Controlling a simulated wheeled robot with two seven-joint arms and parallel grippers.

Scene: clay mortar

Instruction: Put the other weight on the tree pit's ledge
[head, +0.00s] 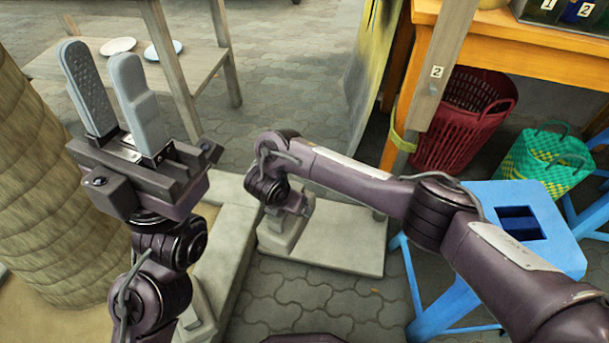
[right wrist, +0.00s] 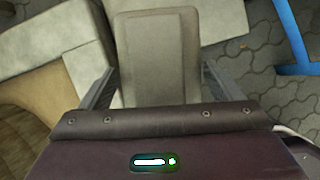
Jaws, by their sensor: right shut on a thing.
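A grey concrete weight (head: 283,233) is at the left end of a flat concrete slab; I cannot tell whether it touches the slab. My right gripper (head: 292,205), pointing down and partly hidden by its wrist, is shut on it. In the right wrist view the weight (right wrist: 155,60) lies between the two fingers (right wrist: 157,90). The tree pit's pale stone ledge (head: 225,235) runs just left of it. Another grey weight (head: 200,312) is on the ledge at the bottom, partly hidden by my left arm. My left gripper (head: 112,95) points up, open and empty, in front of the trunk.
The concrete slab (head: 345,240) lies on grey paving beside the ledge. A tree trunk (head: 45,200) stands at the left. A blue stool (head: 525,215), a red basket (head: 465,120) and a green basket (head: 545,160) are at the right. A wooden table with plates (head: 118,46) stands behind.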

